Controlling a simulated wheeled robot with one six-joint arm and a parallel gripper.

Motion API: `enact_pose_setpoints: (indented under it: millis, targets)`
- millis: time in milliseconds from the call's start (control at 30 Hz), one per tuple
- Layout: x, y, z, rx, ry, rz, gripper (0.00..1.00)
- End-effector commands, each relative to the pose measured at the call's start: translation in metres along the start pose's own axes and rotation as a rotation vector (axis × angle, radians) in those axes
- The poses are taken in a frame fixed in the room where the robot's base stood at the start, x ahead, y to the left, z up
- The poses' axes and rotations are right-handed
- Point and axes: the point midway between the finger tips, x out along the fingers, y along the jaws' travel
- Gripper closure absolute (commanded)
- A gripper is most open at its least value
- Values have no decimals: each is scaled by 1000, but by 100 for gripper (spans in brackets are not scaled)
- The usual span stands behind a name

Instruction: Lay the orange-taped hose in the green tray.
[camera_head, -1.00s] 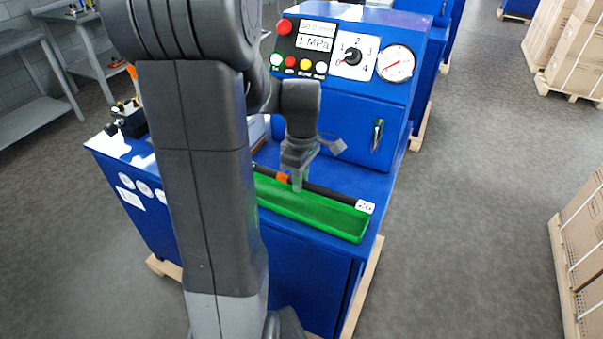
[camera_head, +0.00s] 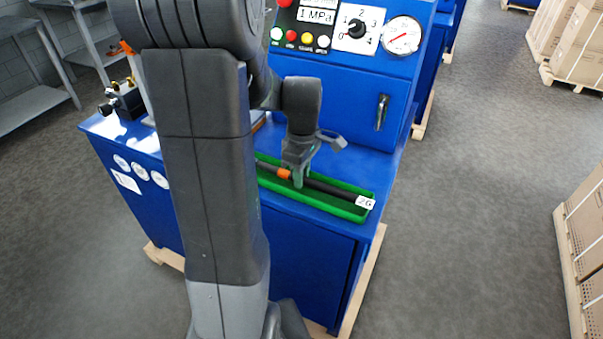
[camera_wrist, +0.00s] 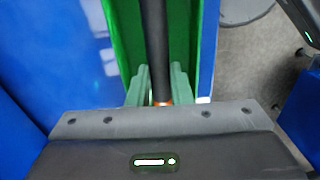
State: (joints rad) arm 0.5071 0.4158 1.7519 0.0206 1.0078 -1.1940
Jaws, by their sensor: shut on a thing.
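The black hose with an orange tape band (camera_head: 283,174) and a white tag marked 26 (camera_head: 365,202) lies along the inside of the long green tray (camera_head: 333,208). My gripper (camera_head: 299,184) points down into the tray and is shut on the hose just beside the orange band. In the wrist view the hose (camera_wrist: 154,45) runs between the green tray walls (camera_wrist: 207,45), and my fingers (camera_wrist: 157,88) are on either side of it. The left part of the tray and hose is hidden behind my arm in the head view. I cannot tell whether the hose touches the tray floor.
The blue machine (camera_head: 350,95) rises behind the tray, with a gauge (camera_head: 402,35), a dial and buttons. A black fitting (camera_head: 122,101) stands on the bench at left. Boxes on pallets (camera_head: 580,220) stand at right. The grey floor between is clear.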

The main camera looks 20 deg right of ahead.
Motion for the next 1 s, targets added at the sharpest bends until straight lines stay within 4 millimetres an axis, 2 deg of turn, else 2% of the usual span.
enact_pose_setpoints:
  millis: [633, 667, 767, 1000]
  targets:
    - [11, 1, 0, 0, 0, 1, 100]
    - [10, 1, 0, 0, 1, 1, 76]
    - [10, 1, 0, 0, 0, 1, 56]
    - [10, 0, 0, 0, 0, -1, 56]
